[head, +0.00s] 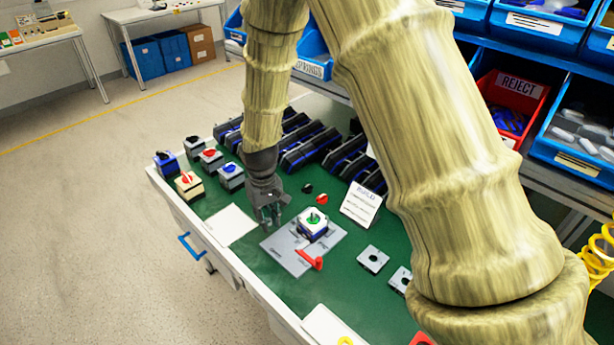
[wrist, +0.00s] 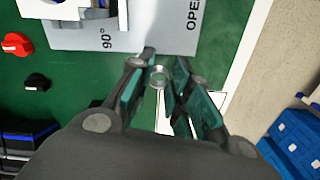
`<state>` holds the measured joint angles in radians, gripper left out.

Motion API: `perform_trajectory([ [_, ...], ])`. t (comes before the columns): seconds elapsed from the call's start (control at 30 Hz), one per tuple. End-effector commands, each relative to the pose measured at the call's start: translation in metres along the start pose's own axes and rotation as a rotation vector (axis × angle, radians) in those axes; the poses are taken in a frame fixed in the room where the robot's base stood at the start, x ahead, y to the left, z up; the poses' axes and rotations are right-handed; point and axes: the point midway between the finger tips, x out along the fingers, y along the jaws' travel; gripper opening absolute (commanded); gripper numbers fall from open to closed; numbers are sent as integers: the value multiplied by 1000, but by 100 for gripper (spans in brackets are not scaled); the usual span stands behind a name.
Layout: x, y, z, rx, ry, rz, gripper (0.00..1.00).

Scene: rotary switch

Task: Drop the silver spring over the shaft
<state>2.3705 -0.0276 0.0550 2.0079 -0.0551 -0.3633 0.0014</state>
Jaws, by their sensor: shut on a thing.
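The silver spring (wrist: 158,76) shows as a small bright ring between my fingertips in the wrist view. My gripper (head: 270,216) is shut on it; the gripper also shows in the wrist view (wrist: 160,82). In the head view the spring is too small to make out. The shaft (head: 313,216) stands up from the green centre of a white and blue switch body (head: 312,229). My gripper is to the left of that body and apart from it. In the wrist view only part of the switch body (wrist: 75,10) shows at the top left; the shaft is out of view.
The switch body stands on a grey printed plate (head: 283,250) with a red handle (head: 311,260). Red (head: 322,199) and black (head: 307,188) knobs lie behind. Finished switches (head: 188,184) and dark blue racks (head: 310,150) stand farther back. A white sheet (head: 229,225) lies at left.

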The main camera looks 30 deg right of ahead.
Motion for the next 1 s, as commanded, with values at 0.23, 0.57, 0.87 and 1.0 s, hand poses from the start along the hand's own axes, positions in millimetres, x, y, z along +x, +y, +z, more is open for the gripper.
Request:
perform_trajectory([
  [0.23,-28,24,9,-339,-1,3,12],
  [0.57,-57,55,25,-809,-3,3,12],
  [0.87,-82,82,41,-1264,-3,0,12],
  [1.0,-94,92,48,-1471,-1,0,12],
])
